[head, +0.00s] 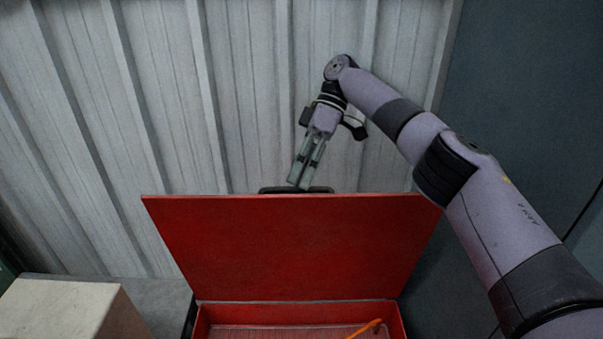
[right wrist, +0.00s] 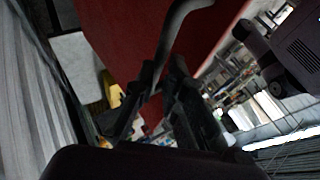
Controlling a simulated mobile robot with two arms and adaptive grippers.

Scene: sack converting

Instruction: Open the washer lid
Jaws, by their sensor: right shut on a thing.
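A red box with a hinged red lid (head: 290,245) stands in the middle of the head view, and the lid is raised upright. A dark handle (head: 318,190) shows at the lid's top edge. My right gripper (head: 297,183) reaches down from above and is shut on this handle. In the right wrist view the fingers (right wrist: 165,85) close around the dark curved handle (right wrist: 180,22), with the red lid (right wrist: 210,30) behind it. My left gripper is in neither view.
The open red box body (head: 205,322) holds an orange item (head: 368,328). A pale block (head: 60,308) stands at the lower left on a grey surface (head: 155,292). A corrugated metal wall (head: 240,90) rises close behind the lid. A dark panel (head: 530,90) is at the right.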

